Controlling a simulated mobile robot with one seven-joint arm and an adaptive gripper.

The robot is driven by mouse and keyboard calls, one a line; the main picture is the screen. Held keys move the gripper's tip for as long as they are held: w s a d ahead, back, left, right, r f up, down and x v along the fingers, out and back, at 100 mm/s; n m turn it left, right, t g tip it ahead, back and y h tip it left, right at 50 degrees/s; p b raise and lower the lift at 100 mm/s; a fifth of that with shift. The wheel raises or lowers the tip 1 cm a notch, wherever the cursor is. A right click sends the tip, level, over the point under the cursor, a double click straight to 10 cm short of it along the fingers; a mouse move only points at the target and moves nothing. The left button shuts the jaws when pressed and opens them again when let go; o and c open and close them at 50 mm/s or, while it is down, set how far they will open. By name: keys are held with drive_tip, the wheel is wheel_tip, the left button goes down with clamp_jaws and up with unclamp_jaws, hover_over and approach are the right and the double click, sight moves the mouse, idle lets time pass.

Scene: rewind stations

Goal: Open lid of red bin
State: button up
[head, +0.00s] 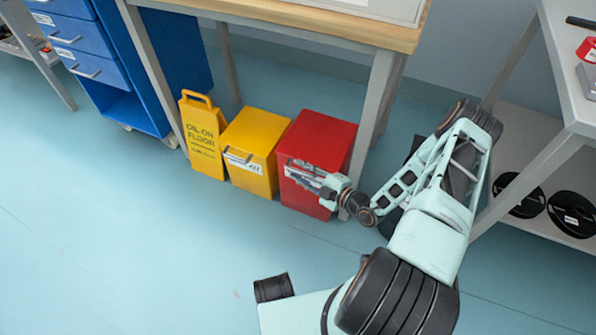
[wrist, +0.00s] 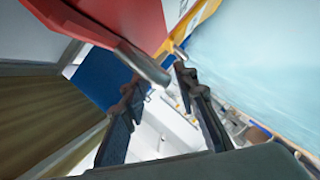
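The red bin (head: 322,137) stands on the floor below the workbench, and its lid looks closed. My gripper (head: 293,170) is at the bin's upper front, covering part of that face and hiding most of its handle. In the wrist view my gripper (wrist: 158,80) has its two dark fingers apart. The red bin (wrist: 120,18) fills the upper left there. A grey handle bar (wrist: 146,65) along its red edge ends between the fingertips in the picture. I cannot tell whether the fingers touch it.
A yellow bin (head: 255,135) and a yellow oil-on-floor sign (head: 202,140) stand close left of the red bin. A workbench leg (head: 372,110) rises just right. A blue drawer cabinet (head: 125,60) is further left. The floor (head: 130,250) in front is clear.

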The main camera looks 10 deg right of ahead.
clamp_jaws()
drive_tip(key=shift+d, duration=0.1)
drive_tip(key=shift+w+r, duration=0.1)
drive_tip(key=shift+r, duration=0.05)
drive_tip(key=w+d+r+p, duration=0.2)
drive_tip(key=r+p, duration=0.4)
drive_tip(key=r, duration=0.2)
drive_tip(key=w+d+r+m+p, duration=0.1)
drive_tip(key=w+d+r+p, duration=0.1)
drive_tip(key=r+p, duration=0.4)
drive_tip(key=shift+w+r+g, duration=0.3)
drive_tip(key=shift+w+r, duration=0.25)
drive_tip(key=shift+r, duration=1)
